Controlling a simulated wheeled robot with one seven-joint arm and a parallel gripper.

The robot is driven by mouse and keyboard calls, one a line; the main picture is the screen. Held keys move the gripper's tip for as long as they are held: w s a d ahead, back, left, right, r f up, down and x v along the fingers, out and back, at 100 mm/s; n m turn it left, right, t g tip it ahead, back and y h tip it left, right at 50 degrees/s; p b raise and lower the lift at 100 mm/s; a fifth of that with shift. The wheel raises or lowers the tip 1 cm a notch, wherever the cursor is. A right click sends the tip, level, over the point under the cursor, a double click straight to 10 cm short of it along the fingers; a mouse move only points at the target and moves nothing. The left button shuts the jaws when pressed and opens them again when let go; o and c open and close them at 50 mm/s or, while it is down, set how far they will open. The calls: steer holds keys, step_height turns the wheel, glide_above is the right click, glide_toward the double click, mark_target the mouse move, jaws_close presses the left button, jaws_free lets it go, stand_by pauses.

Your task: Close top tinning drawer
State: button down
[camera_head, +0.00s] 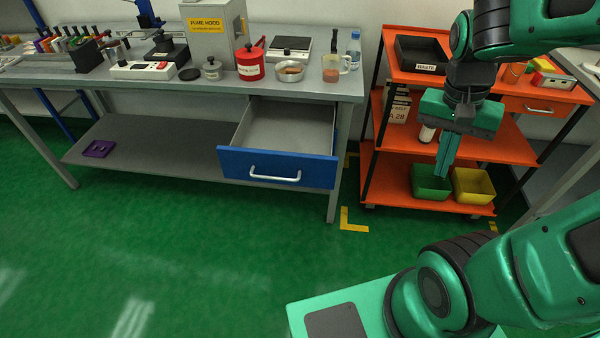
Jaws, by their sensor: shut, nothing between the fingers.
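A drawer with a blue front (277,168) and a silver bar handle (275,175) hangs under the right end of the grey workbench (190,91). It stands pulled well out, and its grey inside looks empty. My gripper (443,172) is at the right, in front of the orange cart in the picture, pointing down. Its green fingers are together with nothing between them. It is well to the right of the drawer and apart from it.
The orange cart (500,150) stands right of the bench, with a green bin (431,183) and a yellow bin (473,187) on its bottom shelf. The bench's right leg (334,195) is beside the drawer. The green floor (190,240) in front of the drawer is clear.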

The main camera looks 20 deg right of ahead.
steer(key=w+a+f+m+t+h, duration=0.1)
steer(key=w+a+f+m+h, duration=0.15)
steer(key=w+a, duration=0.4)
steer(key=w+a+f+m+h, duration=0.1)
steer(key=w+a+f+m, duration=0.25)
steer(key=w+a, duration=0.3)
steer(key=a+f+m+t+h, duration=0.1)
steer(key=a+f+m+t, duration=0.15)
steer(key=a, duration=0.55)
steer(key=a+f+m+t+h, duration=0.1)
steer(key=a+f+m, duration=0.2)
steer(key=a, duration=0.6)
glide_toward(306, 176)
steer(key=shift+y, duration=0.25)
steer(key=d+f, duration=0.4)
steer(key=shift+s+d+f, duration=0.1)
steer(key=shift+d, duration=0.2)
steer(key=shift+w+d, duration=0.2)
steer(key=shift+w, duration=0.15)
